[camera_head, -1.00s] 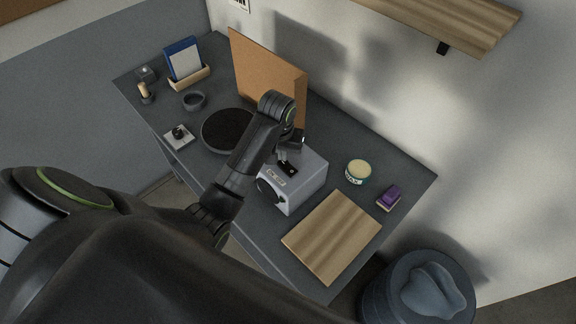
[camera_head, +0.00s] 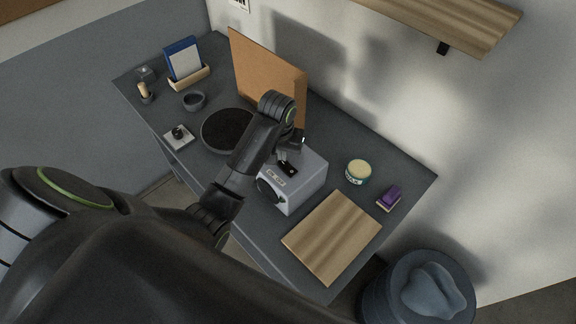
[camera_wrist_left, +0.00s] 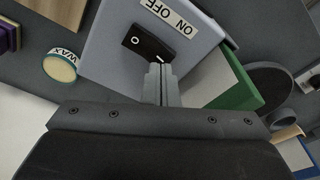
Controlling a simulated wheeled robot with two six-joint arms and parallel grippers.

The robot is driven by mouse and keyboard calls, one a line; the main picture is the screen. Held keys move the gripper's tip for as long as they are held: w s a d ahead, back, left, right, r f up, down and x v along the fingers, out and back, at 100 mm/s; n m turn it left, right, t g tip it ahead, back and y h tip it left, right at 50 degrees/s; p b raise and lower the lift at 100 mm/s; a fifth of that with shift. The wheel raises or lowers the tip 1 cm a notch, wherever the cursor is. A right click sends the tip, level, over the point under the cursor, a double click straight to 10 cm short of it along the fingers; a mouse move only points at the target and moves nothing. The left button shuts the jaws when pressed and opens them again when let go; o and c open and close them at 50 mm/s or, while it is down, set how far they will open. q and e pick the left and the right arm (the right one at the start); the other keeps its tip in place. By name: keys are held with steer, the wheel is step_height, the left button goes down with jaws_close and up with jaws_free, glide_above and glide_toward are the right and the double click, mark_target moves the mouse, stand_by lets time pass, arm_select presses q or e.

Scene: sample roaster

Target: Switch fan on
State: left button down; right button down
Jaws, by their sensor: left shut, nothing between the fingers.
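The grey box (camera_head: 305,185) stands on the dark desk. It has a black rocker switch (camera_head: 289,168) on top and a round dark opening on its front side. The wrist view shows the switch (camera_wrist_left: 150,43) close up, with a circle mark at one end and a line mark at the other. An "ON OFF" label (camera_wrist_left: 168,16) lies beside it. My left gripper (camera_head: 286,158) is shut and empty, with its fingertips (camera_wrist_left: 160,68) right at the line-marked end of the switch. I cannot tell whether they touch it. My right gripper is out of view.
A wooden board (camera_head: 332,238) lies in front of the box. A wax tin (camera_head: 358,172) and a purple block (camera_head: 389,198) are to its right. A round dark tray (camera_head: 222,130) and an upright brown panel (camera_head: 268,75) are to its left and behind.

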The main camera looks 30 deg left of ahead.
mark_target(282, 163)
arm_select(q)
steer(key=shift+f, duration=0.3)
stand_by(0.4)
steer(key=shift+f+b, duration=0.3)
steer(key=shift+f, duration=0.35)
stand_by(0.3)
steer(key=shift+r+p, duration=0.9)
steer(key=shift+r, duration=2.65)
